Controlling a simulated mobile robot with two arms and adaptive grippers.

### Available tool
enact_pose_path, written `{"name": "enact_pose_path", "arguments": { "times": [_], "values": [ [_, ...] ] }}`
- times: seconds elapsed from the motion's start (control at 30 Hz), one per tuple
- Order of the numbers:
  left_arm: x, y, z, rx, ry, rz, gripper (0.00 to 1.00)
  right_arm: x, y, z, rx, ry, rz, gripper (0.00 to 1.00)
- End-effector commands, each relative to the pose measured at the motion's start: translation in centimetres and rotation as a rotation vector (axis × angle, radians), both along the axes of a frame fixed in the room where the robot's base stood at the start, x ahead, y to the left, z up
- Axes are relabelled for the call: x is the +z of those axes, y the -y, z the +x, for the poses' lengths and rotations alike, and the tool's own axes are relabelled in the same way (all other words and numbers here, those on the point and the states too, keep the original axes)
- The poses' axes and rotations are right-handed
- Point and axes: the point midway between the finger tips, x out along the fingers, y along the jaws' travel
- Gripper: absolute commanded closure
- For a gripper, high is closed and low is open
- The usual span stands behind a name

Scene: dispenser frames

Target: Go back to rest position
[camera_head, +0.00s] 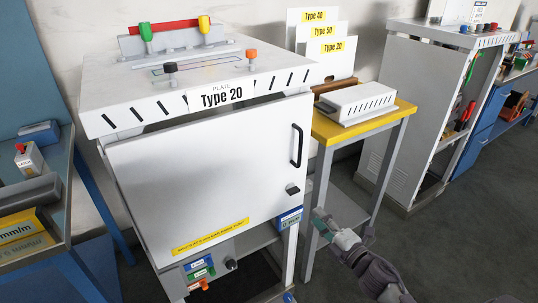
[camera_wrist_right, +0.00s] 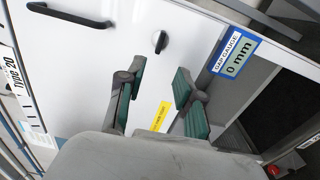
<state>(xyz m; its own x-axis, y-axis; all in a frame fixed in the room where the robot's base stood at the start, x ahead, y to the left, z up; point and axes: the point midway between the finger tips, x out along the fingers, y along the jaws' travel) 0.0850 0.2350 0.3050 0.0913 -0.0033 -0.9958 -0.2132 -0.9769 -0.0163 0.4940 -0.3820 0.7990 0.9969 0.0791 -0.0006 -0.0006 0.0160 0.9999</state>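My left gripper is not seen in either view.
A blue-edged gap gauge (camera_wrist_right: 235,55) reads 0 mm. A yellow-topped table (camera_head: 390,112) with a white slotted box (camera_head: 354,103) stands right of the cabinet. A blue bench (camera_head: 62,190) stands at left. Open grey floor (camera_head: 450,240) lies at right.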

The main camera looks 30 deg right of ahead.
Motion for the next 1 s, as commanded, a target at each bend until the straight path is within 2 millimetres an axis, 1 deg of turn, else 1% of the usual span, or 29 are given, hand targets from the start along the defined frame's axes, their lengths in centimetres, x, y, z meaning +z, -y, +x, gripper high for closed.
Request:
{"name": "enact_pose_path", "arguments": {
  "times": [0.1, 0.17, 0.23, 0.27, 0.37, 0.4, 0.47, 0.5, 0.57, 0.6, 0.67, 0.7, 0.77, 0.8, 0.87, 0.9, 0.97, 1.0],
  "values": [
    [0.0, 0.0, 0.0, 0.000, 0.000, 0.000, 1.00, 0.0, 0.0, 0.0, 0.000, -0.001, 0.001, 0.65],
    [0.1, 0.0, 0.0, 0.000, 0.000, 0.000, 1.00, -0.5, 0.1, 0.0, -0.005, -0.011, 0.012, 0.65],
    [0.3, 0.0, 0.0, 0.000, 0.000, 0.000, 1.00, -2.1, 0.3, -0.2, -0.025, -0.045, 0.053, 0.65],
    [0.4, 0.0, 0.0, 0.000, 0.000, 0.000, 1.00, -3.2, 0.4, -0.4, -0.038, -0.068, 0.080, 0.65],
    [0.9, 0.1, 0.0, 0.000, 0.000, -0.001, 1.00, -8.5, 0.7, -1.5, -0.103, -0.182, 0.213, 0.65],
    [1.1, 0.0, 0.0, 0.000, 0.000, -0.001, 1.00, -11.3, 0.7, -2.3, -0.138, -0.239, 0.279, 0.65],
    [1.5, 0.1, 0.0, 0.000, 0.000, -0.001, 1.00, -15.6, 0.4, -3.9, -0.197, -0.331, 0.382, 0.65],
    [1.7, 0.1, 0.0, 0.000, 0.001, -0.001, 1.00, -18.4, 0.0, -5.2, -0.238, -0.393, 0.446, 0.65],
    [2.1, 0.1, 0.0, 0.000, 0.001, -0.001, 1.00, -22.4, -0.7, -7.4, -0.301, -0.483, 0.538, 0.65],
    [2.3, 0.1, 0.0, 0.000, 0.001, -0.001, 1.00, -24.9, -1.3, -9.1, -0.345, -0.543, 0.596, 0.65],
    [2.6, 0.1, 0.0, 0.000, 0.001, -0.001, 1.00, -28.5, -2.5, -11.8, -0.413, -0.631, 0.676, 0.65],
    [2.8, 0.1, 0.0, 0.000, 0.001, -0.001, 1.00, -30.7, -3.3, -13.8, -0.460, -0.690, 0.725, 0.65],
    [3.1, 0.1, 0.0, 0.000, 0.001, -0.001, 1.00, -33.8, -4.7, -17.0, -0.532, -0.777, 0.795, 0.65],
    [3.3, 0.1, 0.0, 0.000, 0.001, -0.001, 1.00, -35.6, -5.7, -19.3, -0.582, -0.835, 0.837, 0.65],
    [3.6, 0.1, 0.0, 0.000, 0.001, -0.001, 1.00, -38.1, -7.3, -22.8, -0.658, -0.918, 0.894, 0.65],
    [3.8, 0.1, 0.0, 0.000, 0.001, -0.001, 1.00, -39.5, -8.4, -25.2, -0.712, -0.974, 0.928, 0.65],
    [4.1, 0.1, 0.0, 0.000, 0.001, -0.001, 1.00, -41.2, -9.9, -28.8, -0.788, -1.050, 0.969, 0.65],
    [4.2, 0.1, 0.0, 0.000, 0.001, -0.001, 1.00, -42.1, -10.9, -31.0, -0.836, -1.094, 0.992, 0.65]
  ]
}}
